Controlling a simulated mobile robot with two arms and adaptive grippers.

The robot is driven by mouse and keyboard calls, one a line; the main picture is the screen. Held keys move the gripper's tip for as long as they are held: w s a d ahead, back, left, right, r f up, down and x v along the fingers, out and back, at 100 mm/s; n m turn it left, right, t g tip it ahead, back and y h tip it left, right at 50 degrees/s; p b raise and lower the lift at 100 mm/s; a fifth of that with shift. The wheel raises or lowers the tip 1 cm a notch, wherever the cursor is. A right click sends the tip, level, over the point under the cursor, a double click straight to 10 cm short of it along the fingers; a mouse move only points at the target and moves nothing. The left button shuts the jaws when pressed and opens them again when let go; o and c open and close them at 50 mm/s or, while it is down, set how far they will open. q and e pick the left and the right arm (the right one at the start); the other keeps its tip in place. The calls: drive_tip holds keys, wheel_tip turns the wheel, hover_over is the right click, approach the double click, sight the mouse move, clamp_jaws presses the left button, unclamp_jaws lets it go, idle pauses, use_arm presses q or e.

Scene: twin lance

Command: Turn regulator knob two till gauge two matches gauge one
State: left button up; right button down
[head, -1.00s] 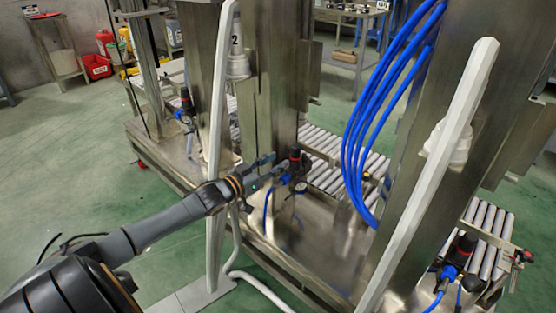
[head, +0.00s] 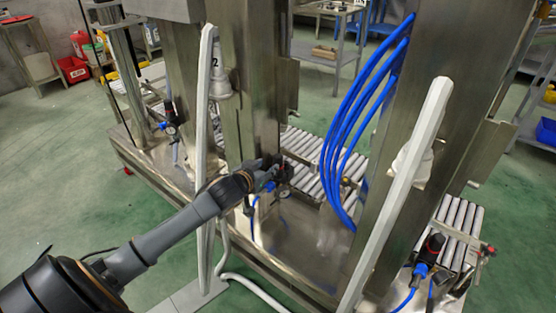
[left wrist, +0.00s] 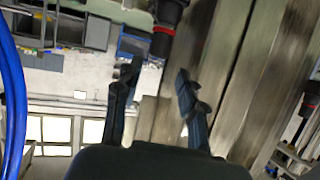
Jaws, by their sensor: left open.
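My left gripper (head: 264,177) is open beside the regulator at the middle post, which bears a "2". In the left wrist view its two fingers (left wrist: 157,75) stand apart. A black knob with a red ring (left wrist: 163,38) shows just beyond the fingertips, above a blue body part (left wrist: 134,44); nothing is held. In the head view the gripper covers much of this regulator; its small gauge (head: 284,191) shows just right of the fingers, too small to read. Another regulator (head: 170,112) with a gauge (head: 171,129) stands at the left post, dial unreadable. My right gripper is out of view.
A pale upright bar (head: 203,140) stands close by my left forearm. Blue hoses (head: 345,150) hang right of the gripper. A third regulator (head: 433,245) sits at lower right behind another pale slanted bar (head: 395,190). Roller conveyors (head: 305,160) run behind the posts.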

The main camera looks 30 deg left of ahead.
sight(276, 160)
use_arm(q)
drive_tip(key=b+x, duration=0.1)
drive_tip(key=x, duration=0.4)
drive_tip(key=shift+w+f, duration=0.2)
drive_tip(key=shift+w, duration=0.05)
drive_tip(key=shift+b+x, duration=0.75)
drive_tip(key=shift+x, duration=1.6)
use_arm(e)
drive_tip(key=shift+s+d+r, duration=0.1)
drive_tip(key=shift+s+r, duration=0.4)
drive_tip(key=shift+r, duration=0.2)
use_arm(q)
drive_tip(key=shift+r, duration=0.1)
drive_tip(key=shift+c, duration=0.2)
